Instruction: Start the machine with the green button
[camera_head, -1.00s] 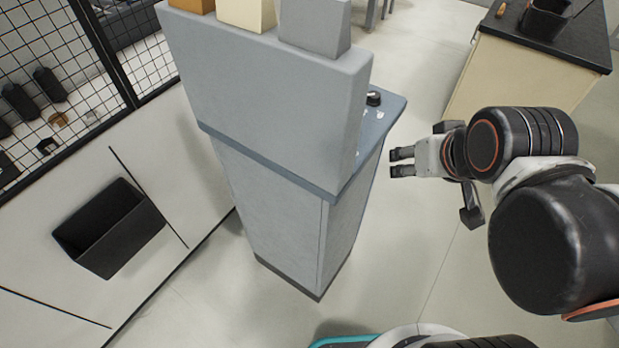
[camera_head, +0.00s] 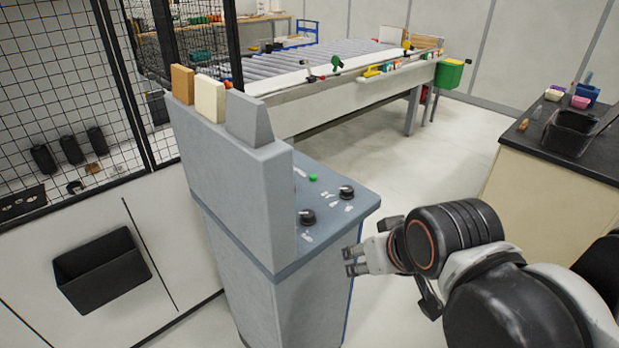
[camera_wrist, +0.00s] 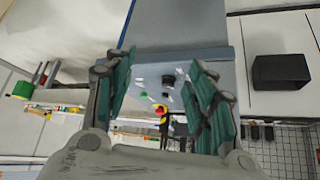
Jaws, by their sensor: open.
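The small round green button (camera_head: 313,177) sits on the sloped blue-grey top of the control console (camera_head: 350,203), behind two black knobs. A small green spot that looks like the button (camera_wrist: 143,95) shows between the fingers in the wrist view. My gripper (camera_head: 352,261) is at the right side of the console, below the level of its top and apart from the button. Its two fingers are apart with nothing between them; their green pads (camera_wrist: 162,85) frame the console top in the wrist view.
Black knobs (camera_head: 308,217) (camera_head: 346,191) stand near the button. A raised grey back panel (camera_head: 238,170) walls the console's left side. A mesh fence (camera_head: 60,90) stands left, a dark-topped counter (camera_head: 560,150) right, a roller table (camera_head: 340,75) behind. Open floor lies between the console and counter.

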